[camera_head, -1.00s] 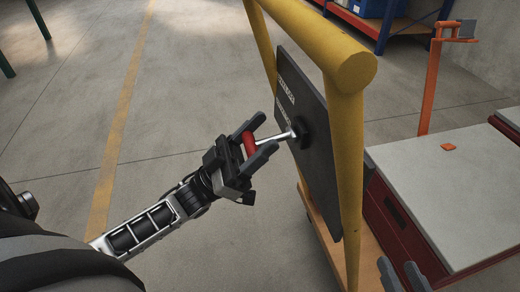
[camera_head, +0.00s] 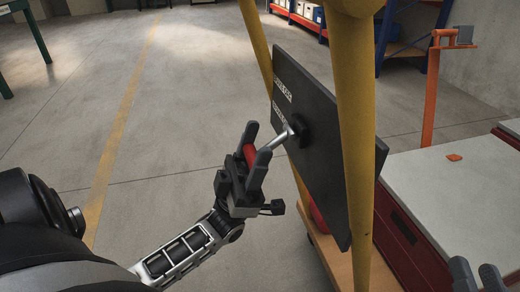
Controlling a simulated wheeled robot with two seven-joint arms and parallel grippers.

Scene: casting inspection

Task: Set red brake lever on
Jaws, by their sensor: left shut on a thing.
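The red brake lever grip (camera_head: 250,155) sits on a metal rod (camera_head: 283,138) that comes out of a black pivot on a dark panel (camera_head: 325,165). The rod slopes down and left from the pivot. My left gripper (camera_head: 255,152) is shut around the red grip, with one finger on each side. My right gripper (camera_head: 477,275) shows only as fingertips at the bottom right edge, apart from each other and away from the lever.
Yellow posts (camera_head: 357,140) frame the panel, close to my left gripper. A wooden base (camera_head: 335,262) lies below. A red cabinet with a grey top (camera_head: 440,190) and an orange stand (camera_head: 433,90) are to the right. The floor on the left is clear.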

